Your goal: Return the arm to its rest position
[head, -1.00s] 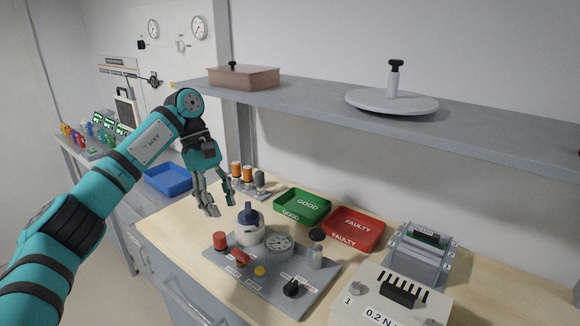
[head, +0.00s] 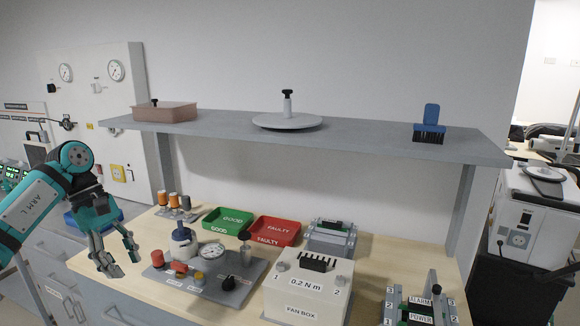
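My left gripper (head: 122,262) hangs from the teal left arm (head: 40,205) at the left of the head view, in front of the bench's left end. Its fingers point down and stand apart, with nothing between them. My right gripper is not in the head view. The gripper's fingers are left of the grey test panel (head: 208,283), and I see no contact with it.
The bench holds a green GOOD tray (head: 228,221), a red FAULTY tray (head: 275,230) and a white fan box (head: 308,290). A blue tray lies partly behind my gripper.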

